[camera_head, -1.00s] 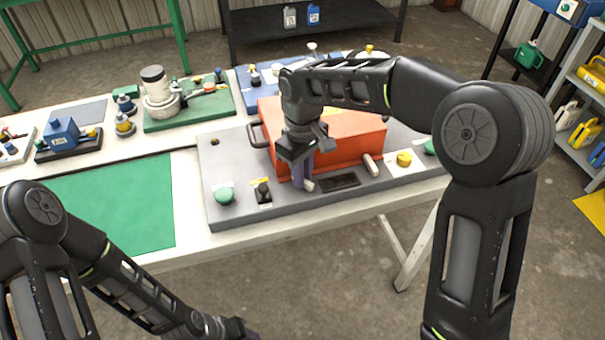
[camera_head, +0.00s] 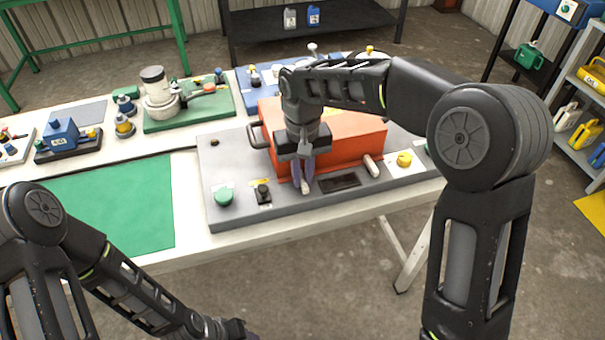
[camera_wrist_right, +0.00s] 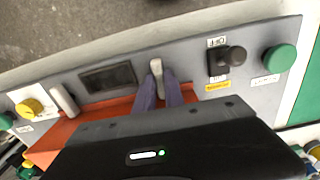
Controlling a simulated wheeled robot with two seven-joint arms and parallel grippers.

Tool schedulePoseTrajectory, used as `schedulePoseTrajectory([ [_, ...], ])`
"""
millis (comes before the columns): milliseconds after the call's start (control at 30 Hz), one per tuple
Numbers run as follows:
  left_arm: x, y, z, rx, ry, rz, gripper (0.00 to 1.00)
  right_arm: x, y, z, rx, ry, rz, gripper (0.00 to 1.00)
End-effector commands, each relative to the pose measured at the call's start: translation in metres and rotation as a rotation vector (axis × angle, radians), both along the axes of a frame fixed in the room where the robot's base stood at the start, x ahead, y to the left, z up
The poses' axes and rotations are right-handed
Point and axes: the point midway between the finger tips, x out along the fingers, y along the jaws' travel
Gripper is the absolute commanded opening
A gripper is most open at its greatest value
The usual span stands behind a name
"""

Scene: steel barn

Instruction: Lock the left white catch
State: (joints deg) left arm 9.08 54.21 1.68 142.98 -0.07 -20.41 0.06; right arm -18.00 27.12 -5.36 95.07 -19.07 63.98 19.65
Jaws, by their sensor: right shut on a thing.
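The left white catch (camera_wrist_right: 155,67) is on the front of the orange-red box (camera_head: 345,135). My right gripper (camera_head: 303,182) is shut on it, with a purple finger on either side; its fingers also show in the right wrist view (camera_wrist_right: 158,92). The catch's pale end (camera_head: 305,187) sticks out past the fingertips, pointing toward the table's front edge. The right white catch (camera_head: 371,164) stands free at the box's right front; it also shows in the right wrist view (camera_wrist_right: 66,100). My left gripper (camera_head: 245,332) is at the bottom edge, mostly out of frame, away from the box.
The box sits on a grey panel (camera_head: 232,170). Left of the catch are a black switch (camera_head: 263,192) and a green button (camera_head: 224,197). Between the catches is a dark rectangular plate (camera_head: 339,182). A yellow knob (camera_head: 404,158) stands to the right. A green mat (camera_head: 120,205) lies clear at left.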

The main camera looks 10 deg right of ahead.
Motion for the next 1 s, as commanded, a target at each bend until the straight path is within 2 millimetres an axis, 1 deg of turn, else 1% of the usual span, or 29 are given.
schedulePoseTrajectory([
  [233, 0.0, 0.0, 0.0, 0.0, 0.0, 0.0, 0.36, 0.002, 0.0, 0.002, 0.002, -0.005, -0.004, 0.0],
  [267, 0.0, 0.0, 0.0, 0.0, 0.0, 0.0, 0.36, 0.002, 0.0, 0.002, 0.002, -0.005, -0.003, 0.14],
  [367, 0.0, 0.0, 0.0, 0.0, 0.0, 0.0, 0.36, 0.001, 0.0, 0.001, 0.001, -0.004, -0.003, 0.23],
  [633, 0.0, 0.0, 0.0, 0.0, 0.0, 0.0, 0.36, 0.001, 0.0, 0.001, 0.001, -0.002, -0.001, 0.23],
  [733, 0.0, 0.0, 0.0, 0.0, 0.0, 0.0, 0.36, 0.001, 0.0, 0.006, 0.001, -0.004, -0.001, 0.23],
  [867, 0.0, 0.0, -0.001, 0.0, 0.0, 0.0, 0.36, 0.002, 0.0, 0.021, 0.002, -0.007, -0.001, 0.23],
  [1000, 0.0, 0.0, -0.002, 0.0, 0.0, 0.0, 0.36, 0.002, 0.0, 0.044, 0.002, -0.007, -0.001, 0.23],
])
